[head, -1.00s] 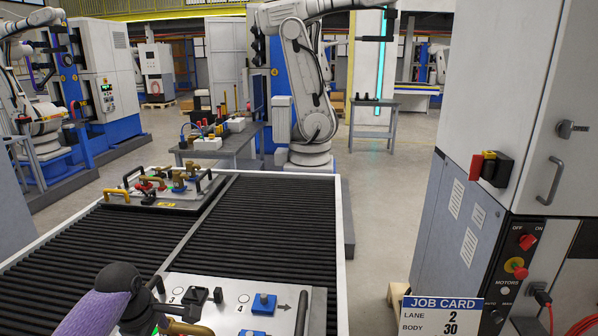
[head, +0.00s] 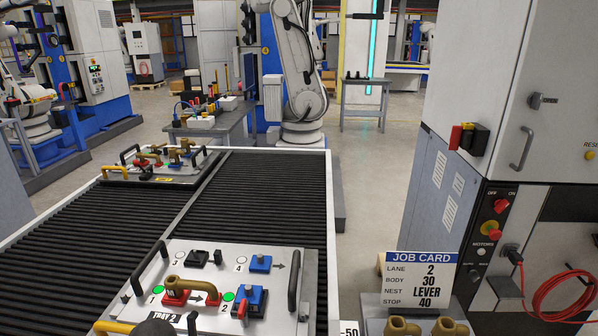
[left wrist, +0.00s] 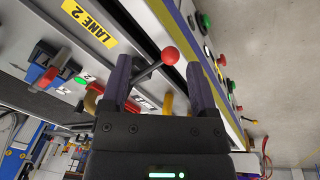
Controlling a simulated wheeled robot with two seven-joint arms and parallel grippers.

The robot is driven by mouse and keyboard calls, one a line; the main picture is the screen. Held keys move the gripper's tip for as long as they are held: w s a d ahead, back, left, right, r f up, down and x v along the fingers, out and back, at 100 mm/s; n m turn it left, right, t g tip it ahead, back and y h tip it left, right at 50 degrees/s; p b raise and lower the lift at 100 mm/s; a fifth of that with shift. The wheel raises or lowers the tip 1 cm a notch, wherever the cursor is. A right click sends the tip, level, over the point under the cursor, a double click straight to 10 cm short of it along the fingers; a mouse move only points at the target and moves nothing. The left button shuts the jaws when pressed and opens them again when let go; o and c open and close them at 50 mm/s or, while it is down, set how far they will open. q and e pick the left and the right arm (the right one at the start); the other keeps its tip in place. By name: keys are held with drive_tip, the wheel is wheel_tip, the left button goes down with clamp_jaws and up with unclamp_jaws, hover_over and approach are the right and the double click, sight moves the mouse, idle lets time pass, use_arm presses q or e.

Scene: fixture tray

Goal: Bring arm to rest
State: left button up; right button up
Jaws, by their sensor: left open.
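In the left wrist view my left gripper (left wrist: 162,80) is open, its two purple-sided fingers apart. A lever with a red ball knob (left wrist: 171,56) shows between and beyond the fingers; I cannot tell whether they touch it. In the head view only a dark rounded shape shows at the bottom edge, seemingly part of my left arm; the fingers are hidden there. The near fixture tray (head: 215,255) lies on the conveyor. A brown pipe-like body (head: 193,286) sits at its position 1, and a blue block with a red lever (head: 250,300) at position 2. My right gripper is not in view.
A second tray (head: 155,165) with parts stands farther along the left lane. The right lane (head: 270,190) is bare beyond the near tray. A job card (head: 421,280) stands at the right, with brown parts (head: 402,326) below it. A control cabinet (head: 495,215) stands beyond.

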use_arm(q)
drive_tip(key=s+d+r+m+t, duration=0.1)
drive_tip(key=s+d+r+m, duration=0.15)
drive_tip(key=s+m, duration=0.45)
drive_tip(key=s+d+r+m, duration=0.1)
drive_tip(key=s+d+m, duration=0.2)
drive_tip(key=s, duration=0.9)
wheel_tip(320, 180, down, 23)
drive_tip(key=s+g+b, duration=0.1)
drive_tip(key=s+b, duration=0.1)
drive_tip(key=b, duration=0.3)
drive_tip(key=s+a+f+b, duration=0.2)
drive_tip(key=s+f, duration=0.5)
drive_tip(key=f, duration=0.1)
drive_tip(key=s+a+f+m+g+b, duration=0.1)
drive_tip(key=s+f+b, duration=0.2)
drive_tip(key=s+f, duration=0.4)
drive_tip(key=shift+a+f+g+y, duration=0.3)
drive_tip(key=shift+a+f, duration=0.05)
drive_tip(key=shift+f, duration=0.4)
